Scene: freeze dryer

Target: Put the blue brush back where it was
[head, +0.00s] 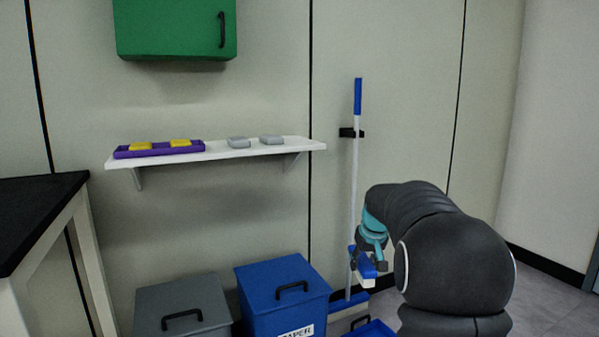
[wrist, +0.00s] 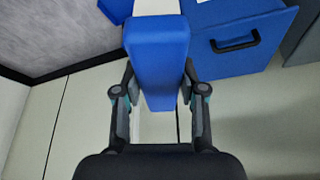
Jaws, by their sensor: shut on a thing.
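The blue brush (head: 364,267), a blue block with a pale underside, is in my gripper (head: 371,261) in the head view. In the wrist view the blue brush (wrist: 158,50) fills the space between the two fingers of my gripper (wrist: 158,88), which is shut on it. The brush is held in the air, in front of the lower part of a long pole in the head view. Its far side is hidden.
A blue-topped pole (head: 355,180) stands at a black wall clip (head: 350,133). A white shelf (head: 220,153) carries a purple tray (head: 125,154) with yellow pieces, and grey pieces (head: 271,140). A grey bin (head: 180,293) and blue paper bin (head: 283,281) stand below.

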